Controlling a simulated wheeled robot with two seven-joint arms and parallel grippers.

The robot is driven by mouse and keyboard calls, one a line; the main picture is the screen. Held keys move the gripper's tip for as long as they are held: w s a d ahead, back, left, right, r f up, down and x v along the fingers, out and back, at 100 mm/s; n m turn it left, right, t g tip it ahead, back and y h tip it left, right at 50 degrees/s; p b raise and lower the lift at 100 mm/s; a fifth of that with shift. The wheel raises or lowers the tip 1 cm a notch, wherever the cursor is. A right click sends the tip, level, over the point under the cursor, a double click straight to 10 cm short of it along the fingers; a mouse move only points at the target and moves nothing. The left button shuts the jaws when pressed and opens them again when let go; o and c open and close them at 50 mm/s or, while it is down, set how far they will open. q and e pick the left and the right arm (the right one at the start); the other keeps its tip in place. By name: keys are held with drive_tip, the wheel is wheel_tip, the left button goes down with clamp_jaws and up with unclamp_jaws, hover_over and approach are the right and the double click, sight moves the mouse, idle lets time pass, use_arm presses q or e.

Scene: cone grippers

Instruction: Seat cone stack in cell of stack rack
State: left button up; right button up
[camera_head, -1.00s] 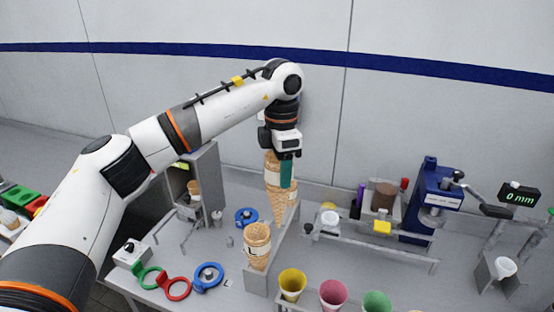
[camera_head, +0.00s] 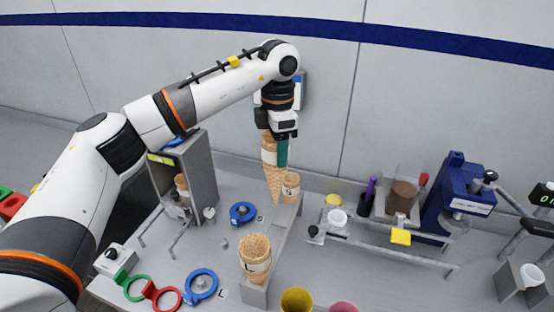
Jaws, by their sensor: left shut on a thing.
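My left gripper (camera_head: 282,152) points down with teal fingers. It is shut on a tall tan waffle cone stack (camera_head: 270,168), held upright with its tip down, at the far end of the stack rack. The stack rack (camera_head: 268,250) is a long, narrow grey block running from front to back. I cannot tell whether the held tip is inside a cell. My right gripper is out of view.
Left of the rack lie blue rings (camera_head: 201,284), a red ring (camera_head: 163,298) and a green ring (camera_head: 135,287). A grey box-shaped dispenser (camera_head: 202,172) stands behind them. Right are a rail frame (camera_head: 385,250) and a blue press (camera_head: 458,195). Coloured cups (camera_head: 297,300) stand in front.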

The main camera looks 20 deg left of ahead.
sight(277, 185)
use_arm(q)
drive_tip(key=f, duration=0.2)
drive_tip(key=f+b, duration=0.1)
drive_tip(key=f, duration=0.1)
drive_tip(key=f+b, duration=0.1)
drive_tip(key=f, duration=0.1)
drive_tip(key=shift+s+d+f, duration=0.1)
drive_tip(key=shift+s+f, duration=0.2)
drive_tip(key=shift+s, duration=0.05)
drive_tip(key=shift+f+b, duration=1.05)
drive_tip(key=shift+f, duration=0.95)
wheel_tip(277, 185, down, 9)
drive_tip(key=b, duration=0.5)
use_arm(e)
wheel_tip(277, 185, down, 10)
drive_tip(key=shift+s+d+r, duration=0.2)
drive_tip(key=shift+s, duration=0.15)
use_arm(q)
drive_tip(key=shift+f, duration=0.1)
drive_tip(key=o, duration=0.8)
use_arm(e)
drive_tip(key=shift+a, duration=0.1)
